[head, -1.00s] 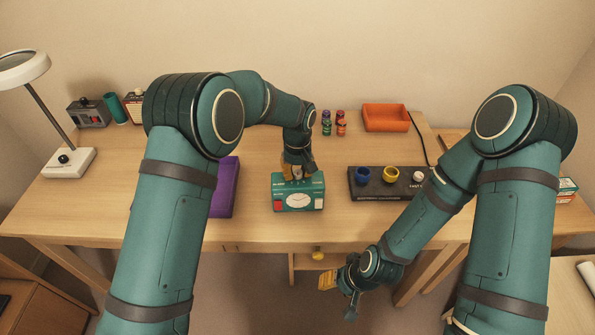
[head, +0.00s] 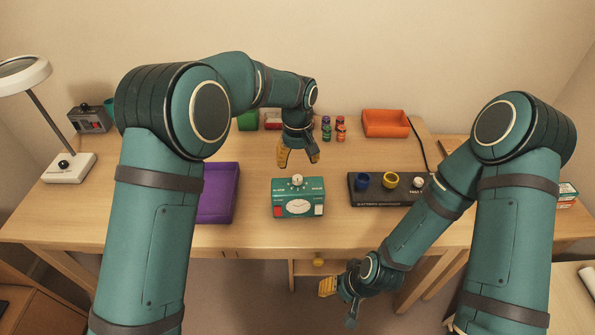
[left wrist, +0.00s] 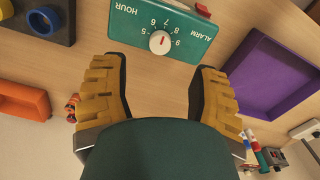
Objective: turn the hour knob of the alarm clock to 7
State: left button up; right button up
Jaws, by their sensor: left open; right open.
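The green alarm clock (head: 290,207) stands near the desk's front edge, with its white hour knob (head: 297,180) on top. The left wrist view shows the clock (left wrist: 185,52) upside down, with the knob (left wrist: 160,43) bare among numbers 5 to 9. A red mark on the knob points roughly toward 7; its exact alignment is too small to tell. My left gripper (head: 299,161) is open and empty, above and behind the clock, apart from the knob. Its two yellow fingers (left wrist: 157,75) show spread in the wrist view. My right gripper (head: 339,301) is open and empty, low in front of the desk.
A purple tray (head: 233,205) lies left of the clock. A black panel (head: 400,197) with blue and yellow rings is to its right. Small bottles (head: 341,132) and an orange tray (head: 386,135) stand behind. A lamp (head: 68,167) is at left.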

aim_at(297, 178)
pick_arm(q)
jog(key=shift+r, duration=2.3)
